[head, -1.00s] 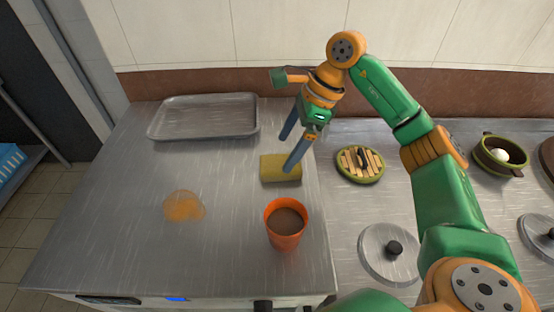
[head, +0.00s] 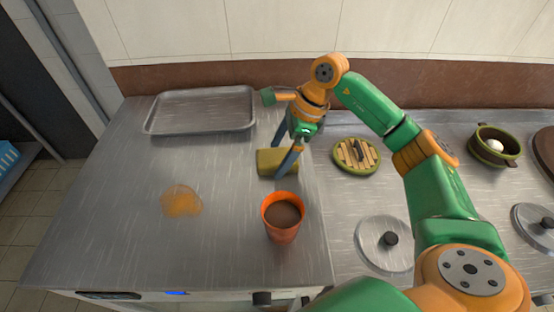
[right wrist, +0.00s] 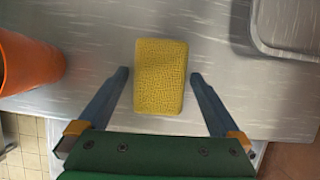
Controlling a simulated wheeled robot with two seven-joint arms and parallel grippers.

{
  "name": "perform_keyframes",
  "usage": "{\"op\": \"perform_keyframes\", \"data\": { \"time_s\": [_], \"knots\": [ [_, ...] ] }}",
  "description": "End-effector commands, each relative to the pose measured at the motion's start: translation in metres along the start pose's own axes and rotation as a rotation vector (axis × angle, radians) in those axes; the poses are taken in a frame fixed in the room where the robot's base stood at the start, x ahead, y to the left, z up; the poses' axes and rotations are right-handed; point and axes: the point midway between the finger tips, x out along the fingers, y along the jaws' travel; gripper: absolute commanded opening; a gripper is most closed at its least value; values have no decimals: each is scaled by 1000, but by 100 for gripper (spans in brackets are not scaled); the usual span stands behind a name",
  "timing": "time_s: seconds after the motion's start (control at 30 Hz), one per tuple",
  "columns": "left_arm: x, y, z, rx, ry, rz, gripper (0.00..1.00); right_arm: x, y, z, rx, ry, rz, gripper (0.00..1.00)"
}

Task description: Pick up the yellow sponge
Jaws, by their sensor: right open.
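The yellow sponge (head: 267,163) lies flat on the steel counter, behind the orange cup, in the head view. In the right wrist view the sponge (right wrist: 160,76) lies between the two finger lines, with a gap on each side. My right gripper (head: 277,160) is open and empty. In the head view its fingers point down at the sponge, and one finger covers part of the sponge's right side. It also shows in the right wrist view (right wrist: 160,78). My left gripper is not in view.
An orange cup (head: 275,237) with brown contents stands in front of the sponge. An orange spill (head: 181,201) lies to the left. A metal tray (head: 150,123) is at the back left.

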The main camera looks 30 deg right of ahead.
Motion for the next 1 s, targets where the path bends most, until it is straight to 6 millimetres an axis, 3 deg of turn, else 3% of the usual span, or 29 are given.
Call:
{"op": "perform_keyframes", "data": {
  "time_s": [0.17, 0.4, 0.47, 0.8, 0.93, 1.0],
  "knots": [
    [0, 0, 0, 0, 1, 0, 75, 0, 0, 0, 0, 0, 0, 100],
    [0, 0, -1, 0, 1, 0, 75, 0, 0, 0, 0, 0, 0, 38],
    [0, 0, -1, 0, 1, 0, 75, 0, 0, 0, 0, 0, 0, 26],
    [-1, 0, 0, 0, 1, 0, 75, -10, -1, 4, -1, -3, -3, 26],
    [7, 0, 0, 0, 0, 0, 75, -35, -1, 16, -3, -6, -7, 26],
    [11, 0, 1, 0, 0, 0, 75, -50, 16, 19, -6, -1, -6, 26]
  ]
}}
